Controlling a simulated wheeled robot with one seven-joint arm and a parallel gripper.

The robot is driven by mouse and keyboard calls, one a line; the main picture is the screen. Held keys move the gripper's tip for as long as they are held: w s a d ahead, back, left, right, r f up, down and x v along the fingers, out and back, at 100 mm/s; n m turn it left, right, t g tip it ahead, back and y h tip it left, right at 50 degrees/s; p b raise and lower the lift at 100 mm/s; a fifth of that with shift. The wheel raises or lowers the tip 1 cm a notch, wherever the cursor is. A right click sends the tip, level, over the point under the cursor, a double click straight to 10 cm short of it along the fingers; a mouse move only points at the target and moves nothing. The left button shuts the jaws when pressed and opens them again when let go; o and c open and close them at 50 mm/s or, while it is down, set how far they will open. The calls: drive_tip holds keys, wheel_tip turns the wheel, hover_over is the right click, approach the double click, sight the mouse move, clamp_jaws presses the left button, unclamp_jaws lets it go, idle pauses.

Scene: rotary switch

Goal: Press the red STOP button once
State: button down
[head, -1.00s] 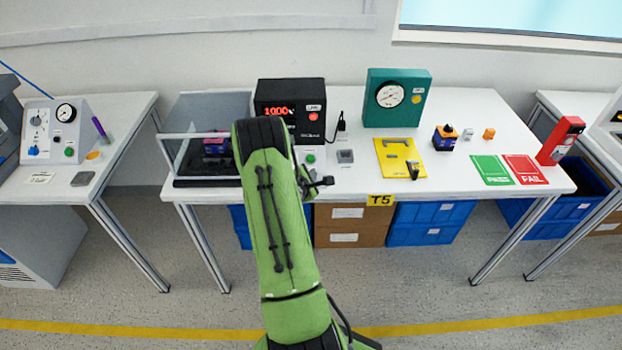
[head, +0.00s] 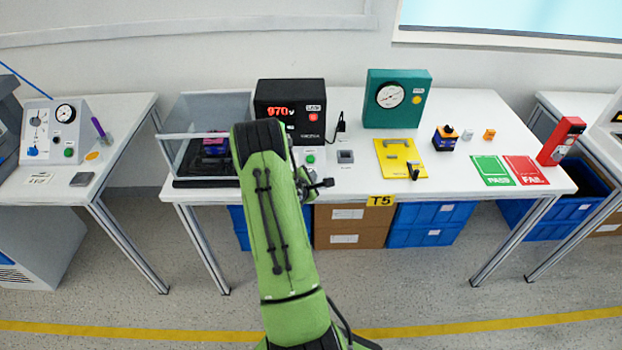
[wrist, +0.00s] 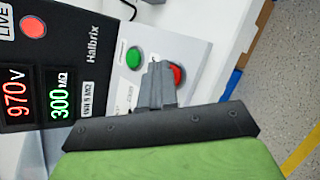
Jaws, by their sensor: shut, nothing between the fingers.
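In the wrist view the red button (wrist: 178,75) sits on a pale panel at the front of the tester, partly covered by my gripper's fingers. My gripper (wrist: 158,75) is shut and empty, its fingertips right at the button's left side; I cannot tell whether they touch it. A green button (wrist: 134,57) is to the left of the red one and also shows in the head view (head: 310,158). The black tester (head: 290,103) reads 970 V and has a round red LIVE lamp (wrist: 33,27).
A clear-walled box (head: 180,140) with a dark base stands left of the tester on the white table (head: 350,185). To the right are a grey square part (head: 345,156), a yellow plate (head: 392,160) and a teal gauge box (head: 397,97).

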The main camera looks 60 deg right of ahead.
drive_tip(key=shift+s+a+r+p, duration=0.1)
drive_tip(key=shift+a+r+p, duration=0.15)
drive_tip(key=shift+r+p, duration=0.45)
drive_tip(key=shift+r, duration=0.1)
drive_tip(key=shift+s+a+r+p, duration=0.1)
drive_tip(key=shift+a+r+p, duration=0.15)
drive_tip(key=shift+r+p, duration=0.4)
drive_tip(key=shift+s+a+r+p, duration=0.2)
drive_tip(key=shift+r+p, duration=0.1)
drive_tip(key=shift+r, duration=0.65)
drive_tip(key=shift+s+a+r+p, duration=0.1)
drive_tip(key=shift+a+r+p, duration=0.15)
drive_tip(key=shift+r+p, duration=0.4)
drive_tip(key=shift+w+r, duration=0.1)
drive_tip(key=shift+r, duration=0.05)
